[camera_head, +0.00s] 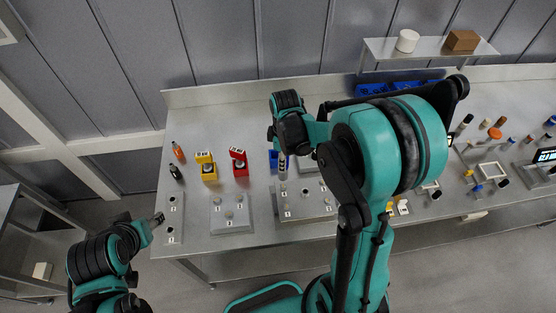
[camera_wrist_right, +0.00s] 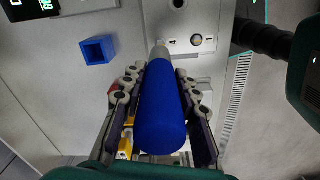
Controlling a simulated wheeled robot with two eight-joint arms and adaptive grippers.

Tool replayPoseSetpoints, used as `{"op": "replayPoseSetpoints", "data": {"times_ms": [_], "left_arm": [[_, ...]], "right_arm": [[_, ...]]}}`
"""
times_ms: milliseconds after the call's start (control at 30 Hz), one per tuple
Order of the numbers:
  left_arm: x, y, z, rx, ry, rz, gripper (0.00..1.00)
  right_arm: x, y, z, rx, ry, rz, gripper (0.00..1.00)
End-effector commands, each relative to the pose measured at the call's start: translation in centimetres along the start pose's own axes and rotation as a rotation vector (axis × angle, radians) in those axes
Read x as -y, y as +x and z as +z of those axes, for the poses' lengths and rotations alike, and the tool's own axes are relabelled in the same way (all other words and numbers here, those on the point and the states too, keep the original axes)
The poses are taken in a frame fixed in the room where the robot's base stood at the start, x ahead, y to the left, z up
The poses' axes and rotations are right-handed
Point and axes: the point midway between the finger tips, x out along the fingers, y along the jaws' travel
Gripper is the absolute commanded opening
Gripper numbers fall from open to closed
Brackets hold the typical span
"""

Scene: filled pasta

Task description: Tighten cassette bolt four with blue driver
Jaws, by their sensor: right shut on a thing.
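My right gripper (camera_wrist_right: 160,78) is shut on the blue driver (camera_wrist_right: 162,115), with the fingers on both sides of its thick handle. The driver's metal shaft points away from the wrist toward a light plate with small knobs or bolts (camera_wrist_right: 196,40). In the head view the right gripper (camera_head: 282,158) is above the back left part of a grey numbered plate (camera_head: 318,214). I cannot tell which bolt is under the tip, or whether the tip touches it.
Two more numbered plates, one left (camera_head: 173,228) and one middle (camera_head: 232,228), lie on the metal table. Yellow (camera_head: 209,174) and red (camera_head: 240,169) blocks stand behind them. A blue square holder (camera_wrist_right: 98,50) is near the driver. My right arm hides much of the table's middle.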

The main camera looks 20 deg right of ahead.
Motion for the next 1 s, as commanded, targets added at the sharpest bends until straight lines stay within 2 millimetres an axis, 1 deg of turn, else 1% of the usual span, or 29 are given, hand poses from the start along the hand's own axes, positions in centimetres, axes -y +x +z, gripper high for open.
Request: {"op": "replayPoseSetpoints", "data": {"times_ms": [400,567,900,1000], "left_arm": [[0.0,0.4,0.3,0.0,0.0,0.0,0.49],[0.0,1.2,0.9,0.0,0.0,0.0,0.49],[0.0,3.7,2.6,0.0,0.0,0.0,0.49],[0.0,4.2,3.0,0.0,0.0,0.0,0.49]], "right_arm": [[0.0,0.2,0.0,0.0,-0.001,0.0,0.0],[0.0,1.2,0.0,0.0,-0.001,0.0,0.0],[0.0,4.5,0.0,0.0,-0.001,0.0,0.0],[0.0,5.2,0.0,0.0,-0.001,0.0,0.0]]}}
